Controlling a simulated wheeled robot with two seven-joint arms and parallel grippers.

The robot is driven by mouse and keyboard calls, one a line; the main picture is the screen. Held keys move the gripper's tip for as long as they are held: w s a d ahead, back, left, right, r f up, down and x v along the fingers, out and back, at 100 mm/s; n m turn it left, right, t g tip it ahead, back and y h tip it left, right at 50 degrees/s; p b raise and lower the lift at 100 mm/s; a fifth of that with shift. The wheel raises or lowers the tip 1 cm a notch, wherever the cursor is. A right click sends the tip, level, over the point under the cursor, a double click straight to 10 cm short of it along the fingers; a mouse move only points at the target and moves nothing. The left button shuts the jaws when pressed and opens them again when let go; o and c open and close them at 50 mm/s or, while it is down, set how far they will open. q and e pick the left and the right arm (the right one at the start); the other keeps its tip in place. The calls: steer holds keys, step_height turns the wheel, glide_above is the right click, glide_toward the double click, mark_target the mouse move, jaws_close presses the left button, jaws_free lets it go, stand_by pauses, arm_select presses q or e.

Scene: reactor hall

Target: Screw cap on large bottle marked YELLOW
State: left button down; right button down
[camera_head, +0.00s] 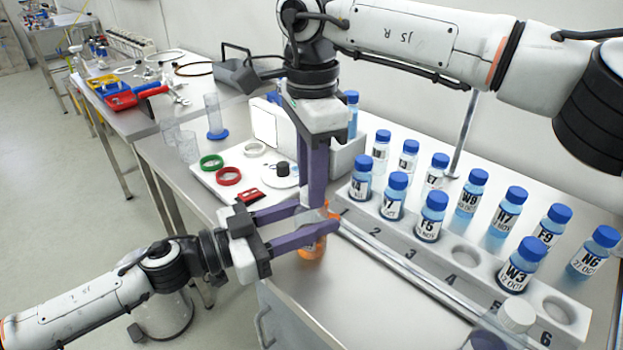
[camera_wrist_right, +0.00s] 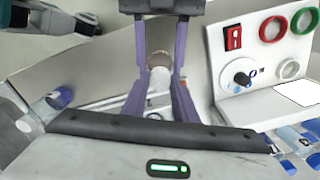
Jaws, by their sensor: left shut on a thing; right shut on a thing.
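An orange bottle (camera_head: 312,247) stands at the front edge of the bench, partly hidden by purple fingers; no marking on it is readable. My left gripper (camera_head: 318,222) comes in level from the left and is shut on this bottle. My right gripper (camera_head: 322,205) points straight down from above and is shut at the bottle's top. In the right wrist view, a pale cylindrical piece (camera_wrist_right: 159,82) shows between the purple fingers, with a brownish round part (camera_wrist_right: 160,60) beyond it. The cap is mostly hidden, so I cannot tell how it sits on the bottle.
A grey numbered rack (camera_head: 395,243) with several blue-capped bottles stands close on the right. A white board (camera_head: 222,165) with green and red rings and a black knob lies behind left. A clear cylinder with a blue base (camera_head: 214,115) stands beyond.

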steer(key=m, duration=0.7)
steer(key=shift+m, duration=0.4)
steer(key=m, duration=0.6)
steer(key=c, duration=1.3)
jaws_free()
steer(key=shift+c, duration=0.2)
step_height(320, 180, up, 12)
arm_select(q)
steer(key=c, duration=0.9)
jaws_free()
steer(key=shift+c, duration=0.2)
